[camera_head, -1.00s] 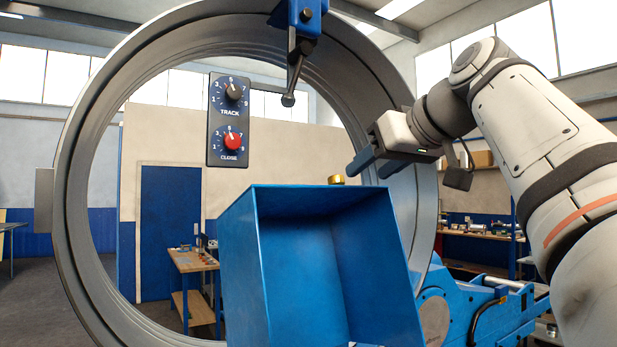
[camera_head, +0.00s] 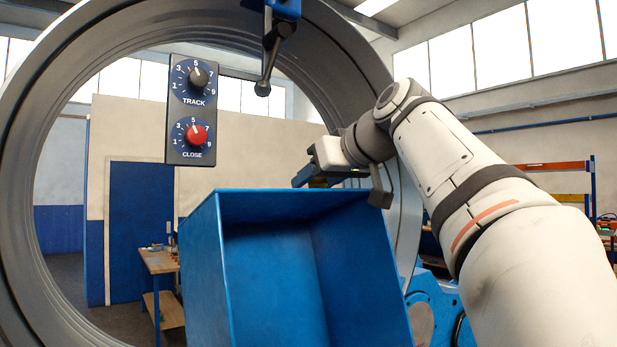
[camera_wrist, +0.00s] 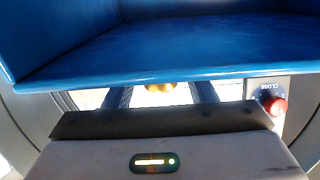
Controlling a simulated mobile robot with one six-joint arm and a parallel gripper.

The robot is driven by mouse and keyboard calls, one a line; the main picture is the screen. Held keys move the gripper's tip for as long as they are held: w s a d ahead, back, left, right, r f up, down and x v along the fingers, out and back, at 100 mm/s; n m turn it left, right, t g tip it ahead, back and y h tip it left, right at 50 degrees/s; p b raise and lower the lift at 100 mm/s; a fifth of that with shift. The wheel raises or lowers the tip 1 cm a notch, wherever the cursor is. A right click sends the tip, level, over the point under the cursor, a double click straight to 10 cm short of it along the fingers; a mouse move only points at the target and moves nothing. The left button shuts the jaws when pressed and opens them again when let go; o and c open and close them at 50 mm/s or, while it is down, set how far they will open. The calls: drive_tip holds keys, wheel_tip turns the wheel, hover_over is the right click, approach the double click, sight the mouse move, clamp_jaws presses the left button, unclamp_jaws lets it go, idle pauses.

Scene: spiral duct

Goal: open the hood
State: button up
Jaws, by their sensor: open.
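The hood (camera_head: 265,280) is a blue open-fronted box in front of the large grey ring. A brass knob (camera_wrist: 160,87) sits at its top edge. In the wrist view, the blue hood (camera_wrist: 165,50) fills the top of the picture. My gripper (camera_head: 312,178) is just above the hood's top edge, its dark fingers pointing left. In the wrist view, the two fingers of my gripper (camera_wrist: 160,96) are apart, with the knob showing between them. I cannot tell whether they touch it. The knob is largely hidden in the head view.
A control panel with a TRACK dial and a red CLOSE knob (camera_head: 196,135) hangs left of my gripper. A blue bracket with a dark rod (camera_head: 268,60) hangs from the ring (camera_head: 30,110). A workbench (camera_head: 160,262) stands behind, at the left.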

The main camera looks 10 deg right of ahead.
drive_tip(key=shift+w, duration=0.2)
drive_tip(key=shift+s+a, duration=0.1)
drive_tip(key=shift+s, duration=0.05)
clamp_jaws()
idle(0.3)
drive_tip(key=shift+f, duration=0.1)
